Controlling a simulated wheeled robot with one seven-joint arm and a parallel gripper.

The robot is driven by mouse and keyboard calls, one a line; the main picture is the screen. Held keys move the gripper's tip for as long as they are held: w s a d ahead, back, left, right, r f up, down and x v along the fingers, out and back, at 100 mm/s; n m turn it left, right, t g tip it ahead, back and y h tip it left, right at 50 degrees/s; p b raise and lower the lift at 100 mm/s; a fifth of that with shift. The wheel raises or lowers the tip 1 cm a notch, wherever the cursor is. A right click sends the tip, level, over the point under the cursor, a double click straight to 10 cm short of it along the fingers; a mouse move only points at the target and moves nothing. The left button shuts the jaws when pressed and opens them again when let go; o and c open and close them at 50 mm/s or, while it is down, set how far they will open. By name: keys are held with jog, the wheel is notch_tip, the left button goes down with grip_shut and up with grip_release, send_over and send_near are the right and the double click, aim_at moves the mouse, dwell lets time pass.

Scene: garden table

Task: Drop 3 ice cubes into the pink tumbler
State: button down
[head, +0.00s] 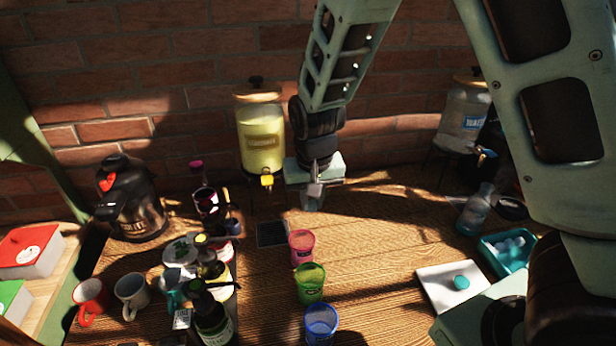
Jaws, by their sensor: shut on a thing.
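The pink tumbler (301,247) stands upright on the wooden table, at the back of a row with a green tumbler (310,284) and a blue tumbler (320,323). I cannot make out what is inside it. My gripper (312,200) points down and shows just above the pink tumbler in the picture, apart from it. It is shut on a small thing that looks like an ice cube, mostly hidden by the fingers. Several pale ice cubes (510,246) lie in a teal tub (490,262) at the right.
A yellow drink dispenser (260,135) stands behind my gripper, and a water dispenser (464,115) at the back right. Bottles (212,320) crowd the left, near two mugs (131,292) and a kettle (135,205). A white board (450,284) lies before the tub. Table between tumblers and board is clear.

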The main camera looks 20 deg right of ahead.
aim_at(310, 212)
jog(key=shift+a+r, duration=0.3)
jog(key=shift+r, duration=0.1)
jog(key=shift+f, duration=0.2)
notch_tip(310, 212, down, 6)
jog(key=b, duration=0.5)
jog(key=shift+r+b, duration=0.15)
jog(key=shift+b, duration=0.2)
jog(key=c, duration=1.2)
grip_release()
jog(key=shift+c, duration=0.2)
notch_tip(310, 212, up, 17)
jog(key=s+b, duration=0.1)
jog(key=s, duration=0.1)
jog(key=shift+a+r+b, duration=0.2)
jog(key=shift+b, duration=0.1)
